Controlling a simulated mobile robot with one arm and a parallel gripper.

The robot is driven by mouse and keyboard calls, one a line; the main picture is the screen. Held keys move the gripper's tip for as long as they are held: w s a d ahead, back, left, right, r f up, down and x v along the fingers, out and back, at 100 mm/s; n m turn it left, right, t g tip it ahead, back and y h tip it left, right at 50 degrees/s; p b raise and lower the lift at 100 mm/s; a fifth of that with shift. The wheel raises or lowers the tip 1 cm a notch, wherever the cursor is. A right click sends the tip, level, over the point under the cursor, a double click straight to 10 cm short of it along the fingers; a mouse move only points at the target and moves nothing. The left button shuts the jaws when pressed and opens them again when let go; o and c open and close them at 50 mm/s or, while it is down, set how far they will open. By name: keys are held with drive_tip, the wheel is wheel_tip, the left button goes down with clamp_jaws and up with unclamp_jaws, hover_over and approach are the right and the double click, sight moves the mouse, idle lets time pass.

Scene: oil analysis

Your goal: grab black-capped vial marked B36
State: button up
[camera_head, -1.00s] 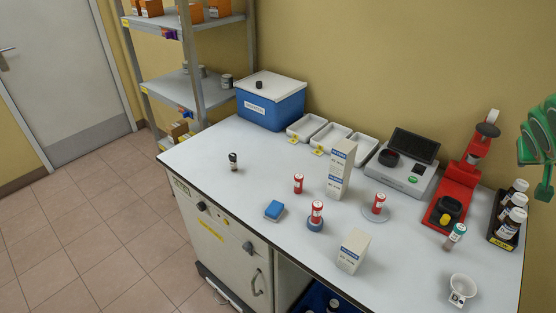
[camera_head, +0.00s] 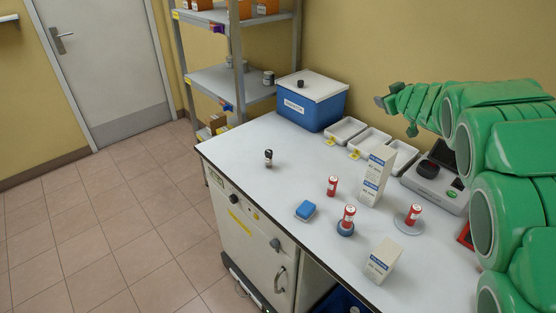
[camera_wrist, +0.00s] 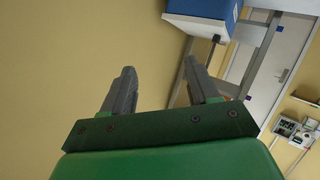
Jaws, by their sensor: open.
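A small black-capped vial (camera_head: 268,157) stands upright on the left part of the white bench in the head view. Its label is too small to read, so I cannot tell if it says B36. My gripper (camera_head: 384,103) is raised above the back of the bench, to the right of the blue box and far from the vial. In the wrist view my gripper (camera_wrist: 158,88) has its two fingers apart with nothing between them. The vial does not show in the wrist view.
Red vials (camera_head: 332,186), a blue block (camera_head: 305,210), white cartons (camera_head: 375,176) and white trays (camera_head: 346,131) stand right of the black-capped vial. A blue box (camera_head: 312,104) with a white lid is behind it. The bench (camera_head: 235,147) around it is clear.

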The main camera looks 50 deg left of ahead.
drive_tip(key=s+a+f+n+g+y, duration=0.1)
drive_tip(key=s+a+f+n+g, duration=0.2)
drive_tip(key=s+a, duration=0.35)
drive_tip(key=s+a+f+n+g+y, duration=0.1)
drive_tip(key=s+a+f+g, duration=0.2)
drive_tip(key=s+a+f, duration=0.4)
drive_tip(key=n+g, duration=0.2)
drive_tip(key=g, duration=0.4)
approach(271, 153)
drive_tip(key=x, duration=0.5)
drive_tip(key=shift+s+a+f, duration=0.1)
drive_tip(key=shift+a+f, duration=0.1)
drive_tip(key=shift+a, duration=0.1)
drive_tip(key=shift+w+x, duration=0.2)
drive_tip(key=shift+x, duration=3.6)
drive_tip(key=c, duration=1)
drive_tip(key=shift+c, duration=0.2)
drive_tip(key=shift+r, duration=0.1)
